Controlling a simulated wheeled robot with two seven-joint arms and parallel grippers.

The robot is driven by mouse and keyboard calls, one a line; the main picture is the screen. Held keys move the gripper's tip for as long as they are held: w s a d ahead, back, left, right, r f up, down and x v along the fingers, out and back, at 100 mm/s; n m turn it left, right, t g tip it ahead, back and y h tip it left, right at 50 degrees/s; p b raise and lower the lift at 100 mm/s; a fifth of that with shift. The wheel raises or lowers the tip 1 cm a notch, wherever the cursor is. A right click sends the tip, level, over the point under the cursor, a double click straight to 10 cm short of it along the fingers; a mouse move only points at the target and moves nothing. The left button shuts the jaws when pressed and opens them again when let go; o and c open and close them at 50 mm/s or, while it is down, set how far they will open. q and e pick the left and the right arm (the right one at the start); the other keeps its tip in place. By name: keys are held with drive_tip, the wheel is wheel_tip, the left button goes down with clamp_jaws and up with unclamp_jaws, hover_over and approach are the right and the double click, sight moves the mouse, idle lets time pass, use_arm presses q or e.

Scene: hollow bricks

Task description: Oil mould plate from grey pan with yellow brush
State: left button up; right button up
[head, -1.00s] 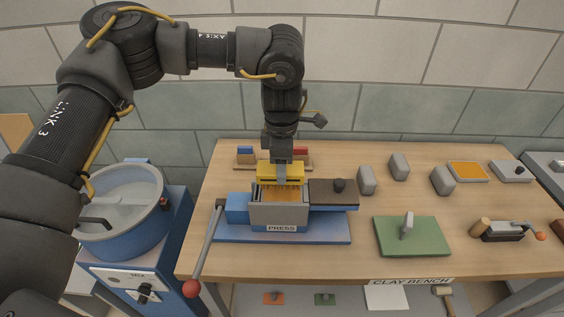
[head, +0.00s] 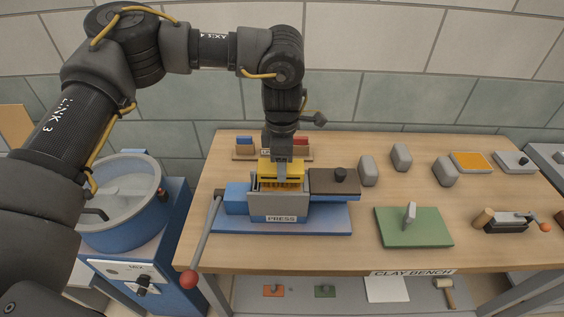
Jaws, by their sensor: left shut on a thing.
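My left gripper (head: 281,157) is shut on the yellow brush (head: 279,170) and points straight down. The brush is at the press (head: 279,205), with its bristles at the open top of the grey mould box. The mould plate inside is mostly hidden behind the brush and the box's front wall; I cannot tell whether the bristles touch it. A shallow grey pan (head: 490,168) with an orange-yellow filling lies at the back right of the bench. My right gripper is out of view.
The press has a dark sliding lid (head: 325,181) at right and a red-knobbed lever (head: 203,240) at left. Several grey blocks (head: 401,157), a green board (head: 412,235) and a wooden-handled tool (head: 505,221) lie to the right. A blue drum (head: 125,222) stands at left.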

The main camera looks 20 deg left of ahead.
use_arm(q)
drive_tip(key=shift+d+f+b, duration=0.1)
drive_tip(key=shift+f+b, duration=0.2)
drive_tip(key=shift+f, duration=0.3)
idle(0.7)
drive_tip(key=shift+d+r, duration=0.1)
drive_tip(key=shift+d, duration=0.05)
drive_tip(key=shift+w+d, duration=0.1)
drive_tip(key=shift+d, duration=0.2)
drive_tip(key=shift+a, duration=0.2)
drive_tip(key=shift+s+a, duration=0.2)
drive_tip(key=shift+a, duration=0.5)
drive_tip(key=shift+d, duration=0.15)
